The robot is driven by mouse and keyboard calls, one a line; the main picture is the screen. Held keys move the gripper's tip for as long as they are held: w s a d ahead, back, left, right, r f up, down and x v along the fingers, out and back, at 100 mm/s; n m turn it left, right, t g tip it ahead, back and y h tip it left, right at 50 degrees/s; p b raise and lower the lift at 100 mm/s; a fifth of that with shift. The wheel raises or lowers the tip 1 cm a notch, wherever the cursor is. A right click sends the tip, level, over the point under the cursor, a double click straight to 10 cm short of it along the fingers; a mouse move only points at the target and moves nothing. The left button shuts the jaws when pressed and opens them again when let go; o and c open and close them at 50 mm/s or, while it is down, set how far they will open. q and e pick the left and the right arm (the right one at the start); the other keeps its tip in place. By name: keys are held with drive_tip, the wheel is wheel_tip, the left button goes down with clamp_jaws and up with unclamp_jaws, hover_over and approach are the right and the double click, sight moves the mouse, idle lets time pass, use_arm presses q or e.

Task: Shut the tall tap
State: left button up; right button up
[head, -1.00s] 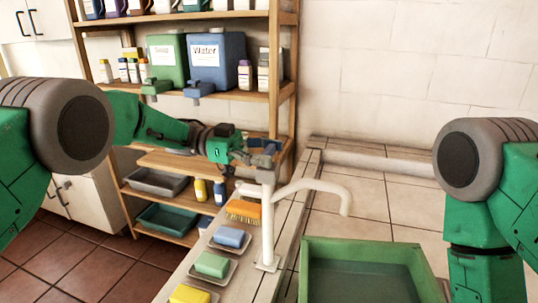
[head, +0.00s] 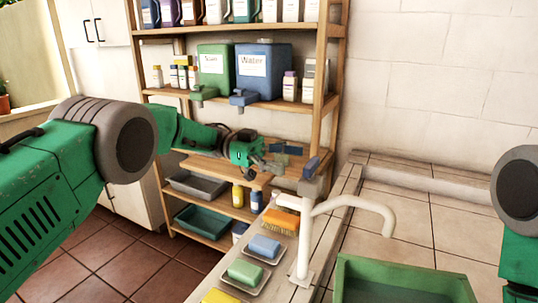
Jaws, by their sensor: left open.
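The tall tap (head: 304,232) is white, with an upright post and a curved spout reaching right over the green basin (head: 400,268). A blue-grey lever (head: 311,168) sits on top of its post, tilted up to the right. My left gripper (head: 280,161) is open and empty, at about lever height just left of the tap's top. A gap shows between its fingers and the lever. My right gripper is out of view; only part of the right arm shows at the right edge.
A green soap (head: 245,272), a blue soap (head: 264,246) and an orange brush (head: 280,221) lie on the ledge left of the tap. A wooden shelf (head: 332,62) with green and blue water containers stands behind.

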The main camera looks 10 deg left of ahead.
use_arm(q)
drive_tip(key=v, duration=0.6)
drive_tip(key=shift+w+a, duration=0.25)
drive_tip(key=shift+a, duration=0.05)
drive_tip(key=shift+d+f, duration=0.1)
